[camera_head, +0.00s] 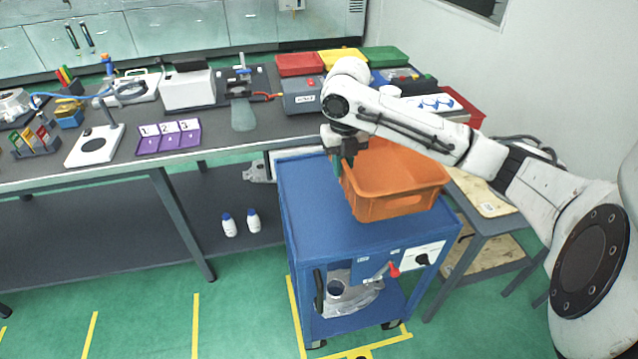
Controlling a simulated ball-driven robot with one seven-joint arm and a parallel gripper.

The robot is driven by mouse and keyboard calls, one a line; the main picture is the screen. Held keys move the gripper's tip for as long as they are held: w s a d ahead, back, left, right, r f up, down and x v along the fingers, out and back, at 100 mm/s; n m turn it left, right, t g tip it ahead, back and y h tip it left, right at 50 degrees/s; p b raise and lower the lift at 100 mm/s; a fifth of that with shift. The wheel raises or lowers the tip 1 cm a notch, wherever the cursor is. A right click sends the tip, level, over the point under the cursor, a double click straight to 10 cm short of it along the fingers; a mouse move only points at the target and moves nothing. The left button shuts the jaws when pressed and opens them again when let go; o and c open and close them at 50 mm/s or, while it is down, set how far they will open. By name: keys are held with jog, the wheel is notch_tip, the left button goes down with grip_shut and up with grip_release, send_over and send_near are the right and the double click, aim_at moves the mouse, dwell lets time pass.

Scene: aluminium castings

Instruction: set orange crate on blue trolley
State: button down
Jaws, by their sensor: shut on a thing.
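The orange crate (392,207) is at the top of the blue trolley (316,222), towards its right side. It looks empty where I can see inside. Whether its base rests fully on the trolley top is hard to tell. My gripper (344,166) points down at the crate's left rear rim and is shut on that rim. My arm crosses above the crate and hides part of its far wall. The trolley's left part of the top is bare.
A long grey workbench (110,172) with tools and bins stands behind the trolley. A small table (482,200) stands close to the right. Two white bottles (229,226) stand under the bench. The green floor at the front left is clear.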

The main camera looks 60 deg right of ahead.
jog(key=w+f, duration=0.3)
jog(key=w+f+p, duration=0.1)
jog(key=w+f, duration=0.2)
jog(key=w, duration=0.1)
jog(key=w+d+f, duration=0.1)
jog(key=w+f, duration=0.2)
jog(key=shift+w+p, duration=0.3)
jog(key=shift+w, duration=0.1)
jog(key=shift+f+p, duration=0.3)
jog(key=shift+f, duration=0.95)
